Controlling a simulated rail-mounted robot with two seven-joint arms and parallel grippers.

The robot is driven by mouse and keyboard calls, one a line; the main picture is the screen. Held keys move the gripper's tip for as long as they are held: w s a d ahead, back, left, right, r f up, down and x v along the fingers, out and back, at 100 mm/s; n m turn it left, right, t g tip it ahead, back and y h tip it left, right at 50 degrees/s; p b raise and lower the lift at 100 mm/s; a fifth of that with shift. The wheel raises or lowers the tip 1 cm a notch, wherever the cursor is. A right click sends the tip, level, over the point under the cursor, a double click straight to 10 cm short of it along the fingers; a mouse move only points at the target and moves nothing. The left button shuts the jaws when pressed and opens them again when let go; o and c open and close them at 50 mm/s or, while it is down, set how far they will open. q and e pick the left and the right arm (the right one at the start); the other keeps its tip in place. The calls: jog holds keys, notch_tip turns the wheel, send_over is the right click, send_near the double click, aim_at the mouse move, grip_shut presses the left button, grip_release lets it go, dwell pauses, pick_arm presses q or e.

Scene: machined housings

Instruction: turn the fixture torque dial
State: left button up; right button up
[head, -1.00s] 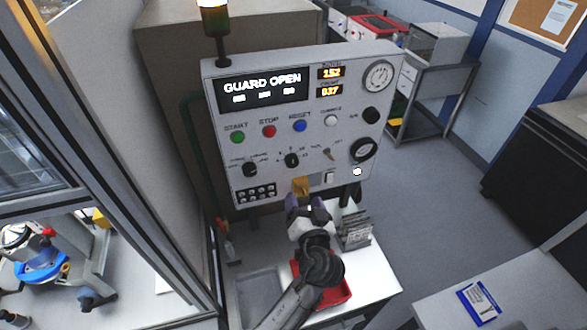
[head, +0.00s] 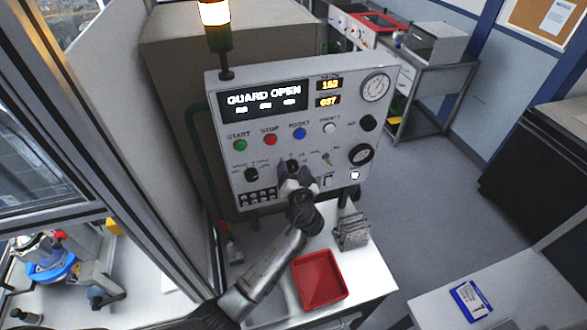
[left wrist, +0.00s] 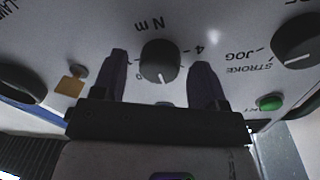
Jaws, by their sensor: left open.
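The torque dial is a black knob with a white pointer line and "N m" lettering, and in the left wrist view it (left wrist: 160,64) sits on the pale panel between my fingers. In the head view the dial (head: 291,165) is partly hidden by my left gripper (head: 291,181). My left gripper is open, with one dark finger on each side of the knob in the left wrist view (left wrist: 160,75). Gaps show between fingers and knob, so it is not gripped. The wrist view is upside down. My right gripper is not in view.
The panel display (head: 263,97) reads GUARD OPEN. Below are a red tray (head: 320,278) and a metal rack (head: 351,231) on the bench.

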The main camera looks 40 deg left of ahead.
pick_arm(q)
jog(key=shift+c, duration=0.3)
jog(key=c, duration=0.9)
jog(key=shift+o, duration=0.2)
jog(key=shift+m, duration=0.4)
jog(key=m, duration=0.3)
jog(key=shift+r+g+p, duration=0.1)
jog(key=shift+g+p, duration=0.2)
jog(key=shift+p, duration=0.1)
jog(key=m+p, duration=0.1)
jog(key=m, duration=0.2)
jog(key=shift+w, duration=0.1)
jog(key=shift+m+p, duration=0.4)
jog(key=shift+m, duration=0.3)
